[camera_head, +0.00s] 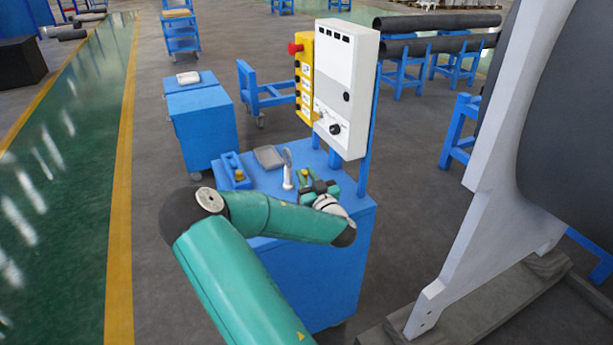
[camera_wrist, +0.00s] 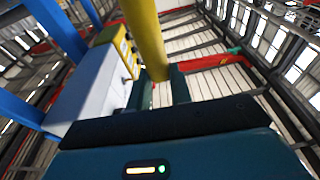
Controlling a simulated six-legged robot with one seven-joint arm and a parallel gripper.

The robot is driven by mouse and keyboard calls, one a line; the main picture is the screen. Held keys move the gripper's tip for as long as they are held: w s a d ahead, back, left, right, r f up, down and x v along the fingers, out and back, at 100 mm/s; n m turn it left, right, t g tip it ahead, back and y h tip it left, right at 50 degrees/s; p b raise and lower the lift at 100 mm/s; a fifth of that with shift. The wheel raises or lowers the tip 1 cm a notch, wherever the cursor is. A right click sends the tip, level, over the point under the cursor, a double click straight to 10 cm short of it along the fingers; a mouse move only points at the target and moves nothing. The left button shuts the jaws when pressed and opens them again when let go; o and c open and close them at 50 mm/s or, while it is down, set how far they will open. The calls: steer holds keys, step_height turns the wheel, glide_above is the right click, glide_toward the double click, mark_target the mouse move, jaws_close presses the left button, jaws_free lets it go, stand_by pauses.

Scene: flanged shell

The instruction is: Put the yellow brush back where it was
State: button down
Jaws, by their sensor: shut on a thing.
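The yellow brush shows in the wrist view as a thick yellow rod (camera_wrist: 147,38) running up from between the fingers of my gripper (camera_wrist: 160,84). My gripper is shut on it. The rod's upper end is cut off by the frame edge, and no bristles show. In the head view my gripper (camera_head: 316,187) is over the right part of the blue cabinet's top (camera_head: 262,190), below the control box. A small yellow-green bit beside the fingers may be the brush; it is too small to tell.
The white control box (camera_head: 346,85) with a yellow button panel (camera_head: 302,78) stands close behind my gripper on a blue post. A blue caddy (camera_head: 228,172), a grey tray (camera_head: 268,157) and a pale upright tool (camera_head: 287,168) are on the cabinet. A white frame (camera_head: 480,190) stands right.

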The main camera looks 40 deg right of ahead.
steer(key=c, duration=1.3)
jaws_free()
steer(key=shift+o, duration=0.2)
steer(key=shift+r, duration=0.1)
steer(key=v, duration=1.2)
steer(key=w+a+m+g+h, duration=0.2)
steer(key=w+a+m+g, duration=0.3)
steer(key=w+m+g, duration=0.15)
steer(key=s+a+r+n+g+y, duration=0.1)
steer(key=a+r+n+g+y, duration=0.3)
steer(key=a, duration=0.8)
steer(key=s+a+r+n+g+y, duration=0.1)
steer(key=s+a+r, duration=0.3)
steer(key=s+a, duration=0.4)
steer(key=s+a+r+n+g+y, duration=0.2)
steer(key=s+a+r+n, duration=0.2)
steer(key=s+a, duration=0.4)
steer(key=shift+s+a+r+n+y, duration=0.2)
steer(key=shift+s+r+n+y, duration=0.15)
steer(key=shift+s+r, duration=0.5)
